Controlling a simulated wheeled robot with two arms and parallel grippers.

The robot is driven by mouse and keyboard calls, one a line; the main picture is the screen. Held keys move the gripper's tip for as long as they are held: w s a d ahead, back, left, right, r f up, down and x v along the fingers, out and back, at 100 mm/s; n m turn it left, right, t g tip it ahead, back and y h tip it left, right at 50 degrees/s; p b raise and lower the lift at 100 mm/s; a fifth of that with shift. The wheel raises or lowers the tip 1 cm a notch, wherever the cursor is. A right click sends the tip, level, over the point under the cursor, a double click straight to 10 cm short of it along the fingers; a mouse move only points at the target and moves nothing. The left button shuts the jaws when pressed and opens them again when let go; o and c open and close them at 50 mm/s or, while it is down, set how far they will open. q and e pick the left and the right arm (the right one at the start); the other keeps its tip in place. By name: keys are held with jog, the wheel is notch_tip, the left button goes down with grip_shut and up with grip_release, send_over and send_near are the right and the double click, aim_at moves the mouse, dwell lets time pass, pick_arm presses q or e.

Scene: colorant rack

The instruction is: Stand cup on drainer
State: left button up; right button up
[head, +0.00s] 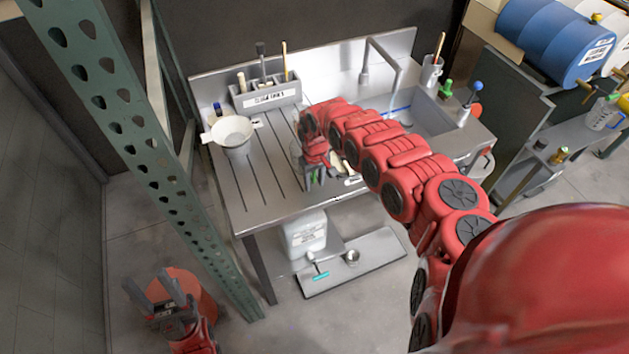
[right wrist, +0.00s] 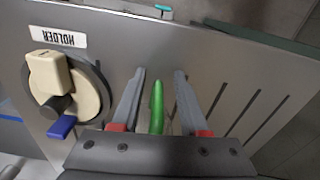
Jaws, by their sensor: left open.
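The metal drainer (head: 250,195) is the grooved left part of the sink bench; its grooves also show in the right wrist view (right wrist: 240,110). My right gripper (head: 316,178) is low over the drainer's right side. In the right wrist view its two fingers (right wrist: 160,76) stand apart, with a slim green piece (right wrist: 157,100) between them and gaps on both sides. I cannot tell whether the green piece belongs to a cup. No cup is clearly recognisable; the gripper hides part of that area. My left gripper (head: 152,290) is open and empty, low at the left.
A white bowl-like strainer (head: 231,132) sits on the drainer's left side. A labelled grey caddy (head: 266,97) with tools stands behind. A cream round piece (right wrist: 65,85) lies beside a HOLDER label (right wrist: 58,37). The sink basin (head: 425,118) is right. An orange bucket (head: 190,290) stands on the floor.

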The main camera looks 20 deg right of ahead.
jog(key=shift+s+r, duration=0.1)
jog(key=shift+d+r, duration=0.1)
jog(key=shift+r, duration=0.35)
notch_tip(320, 180, up, 12)
jog(key=b, duration=0.2)
jog(key=shift+f, duration=0.25)
